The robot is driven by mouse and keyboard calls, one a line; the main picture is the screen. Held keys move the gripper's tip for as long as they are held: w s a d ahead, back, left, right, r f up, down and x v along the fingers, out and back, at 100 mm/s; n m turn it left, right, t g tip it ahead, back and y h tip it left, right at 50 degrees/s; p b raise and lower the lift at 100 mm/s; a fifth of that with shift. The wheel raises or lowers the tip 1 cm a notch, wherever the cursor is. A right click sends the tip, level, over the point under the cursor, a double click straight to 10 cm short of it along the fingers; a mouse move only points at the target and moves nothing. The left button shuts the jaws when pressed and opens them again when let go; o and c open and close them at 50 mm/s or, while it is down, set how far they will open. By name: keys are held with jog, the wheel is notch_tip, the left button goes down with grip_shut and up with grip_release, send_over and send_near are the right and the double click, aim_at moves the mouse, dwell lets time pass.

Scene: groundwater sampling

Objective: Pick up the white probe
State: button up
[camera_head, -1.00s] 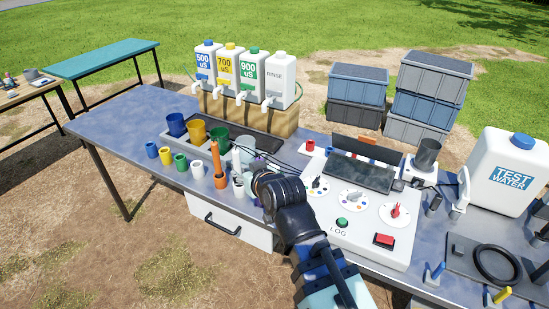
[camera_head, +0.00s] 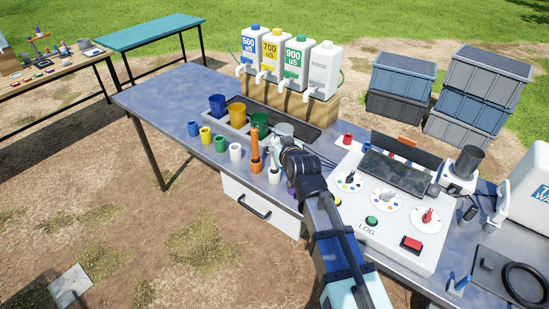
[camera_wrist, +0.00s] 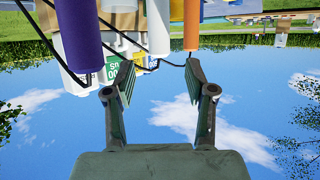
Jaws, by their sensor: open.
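The white probe (camera_wrist: 157,28) stands in the wrist view, beyond my fingertips and roughly in line with the gap between them. In the head view it is a pale upright shape (camera_head: 276,150), partly hidden behind my gripper. My gripper (camera_wrist: 157,77) is open, with nothing between its fingers. An orange probe (camera_head: 255,146) stands upright in an orange holder just left of the white one; it also shows in the wrist view (camera_wrist: 190,25). A purple probe (camera_wrist: 80,35) is at the left of the wrist view, near the left finger. My wrist hides the fingertips in the head view.
Small coloured cups, such as the white one (camera_head: 235,152), line the table's front edge. Larger cups (camera_head: 236,113) stand in a tray behind, below the labelled bottles (camera_head: 295,63). The control panel (camera_head: 385,205) is right of my arm. Dark cables run near the probes.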

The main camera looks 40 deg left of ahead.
aim_at(276, 141)
jog(key=shift+p+x, duration=1.6)
jog(key=shift+x, duration=1.2)
jog(key=shift+d+f, duration=0.1)
grip_shut()
